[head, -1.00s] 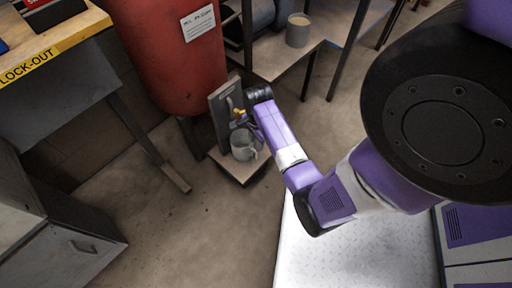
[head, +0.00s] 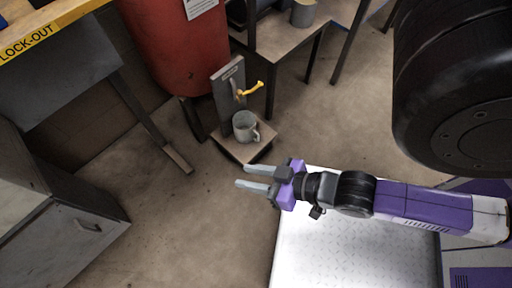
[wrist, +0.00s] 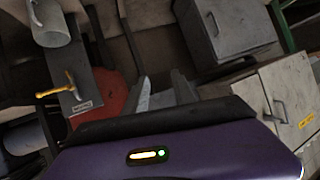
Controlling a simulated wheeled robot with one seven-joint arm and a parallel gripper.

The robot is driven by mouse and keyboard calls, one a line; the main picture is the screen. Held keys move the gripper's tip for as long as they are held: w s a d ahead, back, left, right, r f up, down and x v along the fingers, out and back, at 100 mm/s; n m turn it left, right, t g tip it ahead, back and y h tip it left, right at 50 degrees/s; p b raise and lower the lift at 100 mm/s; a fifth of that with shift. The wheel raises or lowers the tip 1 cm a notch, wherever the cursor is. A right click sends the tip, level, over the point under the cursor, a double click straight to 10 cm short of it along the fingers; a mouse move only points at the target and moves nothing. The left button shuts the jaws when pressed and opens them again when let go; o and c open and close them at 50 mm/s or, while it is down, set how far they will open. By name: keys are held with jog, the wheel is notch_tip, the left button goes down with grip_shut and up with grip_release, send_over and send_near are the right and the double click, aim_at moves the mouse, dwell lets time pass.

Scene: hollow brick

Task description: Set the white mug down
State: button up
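The white mug (head: 245,127) stands upright on a small low platform (head: 231,146) in front of an upright grey panel (head: 229,88) with a yellow-handled tap. In the wrist view the mug (wrist: 49,24) shows at the upper left, beside the yellow handle (wrist: 62,88). My gripper (head: 252,177) is in front of and below the platform in the head view, apart from the mug. Its two fingers are spread with nothing between them. In the wrist view the fingers (wrist: 160,93) point away from the mug.
A red tank (head: 180,45) stands behind the panel. A table at the back holds a grey container (head: 303,13). A grey cabinet (head: 60,215) is at the left, below a bench with a yellow lock-out edge (head: 45,35). The floor between is clear.

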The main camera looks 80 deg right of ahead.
jog(key=s+a+r+n+t+y, duration=0.1)
jog(key=s+a+r+n+t, duration=0.1)
jog(key=r, duration=0.8)
jog(key=shift+a+n+t+y, duration=0.3)
jog(key=shift+a+n+y, duration=0.1)
jog(key=shift+a+n, duration=0.55)
jog(key=shift+s+a+r, duration=0.1)
notch_tip(320, 180, up, 26)
jog(key=p, duration=2.6)
jog(key=shift+r, duration=0.15)
